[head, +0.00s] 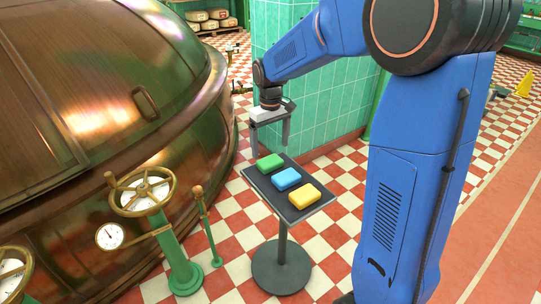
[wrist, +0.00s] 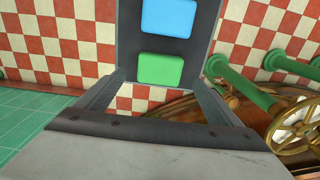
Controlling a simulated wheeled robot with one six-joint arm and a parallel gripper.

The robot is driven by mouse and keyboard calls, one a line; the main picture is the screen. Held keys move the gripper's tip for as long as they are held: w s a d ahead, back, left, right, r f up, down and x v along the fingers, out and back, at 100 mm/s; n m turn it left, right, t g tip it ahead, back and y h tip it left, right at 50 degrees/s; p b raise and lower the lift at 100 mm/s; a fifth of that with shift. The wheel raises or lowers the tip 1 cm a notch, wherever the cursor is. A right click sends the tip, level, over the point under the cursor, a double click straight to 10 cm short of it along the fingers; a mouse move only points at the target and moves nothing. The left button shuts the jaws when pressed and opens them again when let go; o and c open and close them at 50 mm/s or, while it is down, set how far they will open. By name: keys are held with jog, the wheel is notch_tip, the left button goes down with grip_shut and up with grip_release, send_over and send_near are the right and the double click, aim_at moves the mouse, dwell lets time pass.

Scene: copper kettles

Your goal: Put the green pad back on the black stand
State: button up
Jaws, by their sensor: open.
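The green pad (head: 269,162) lies flat on the black stand (head: 263,183), at the end of its tilted top nearest the tiled pillar. A blue pad (head: 287,179) and a yellow pad (head: 305,197) lie in a row beside it. My gripper (head: 270,150) is open and empty, pointing down just above the green pad. In the wrist view the green pad (wrist: 161,69) shows between and just beyond the open fingers (wrist: 158,79), with the blue pad (wrist: 168,17) farther off. The yellow pad is outside the wrist view.
A large copper kettle (head: 100,110) fills the left. A brass handwheel (head: 142,190) on a green post and a gauge (head: 110,236) stand in front of it. A green tiled pillar (head: 320,105) rises behind the stand. The checkered floor around the stand's base is clear.

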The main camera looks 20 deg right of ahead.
aim_at(271, 161)
jog(key=s+d+r+m+t, duration=0.1)
jog(key=s+d+r, duration=0.2)
jog(key=s+r, duration=0.6)
jog(key=s+d+f+m+t, duration=0.1)
jog(key=s+d+t, duration=0.1)
jog(key=s, duration=1)
jog(key=s+d+f+m+t, duration=0.1)
jog(key=s+d+f, duration=0.1)
jog(key=s, duration=1)
jog(key=shift+s+m+t, duration=0.15)
jog(key=shift+m+t, duration=0.15)
jog(key=shift+t, duration=0.1)
jog(key=shift+r, duration=0.1)
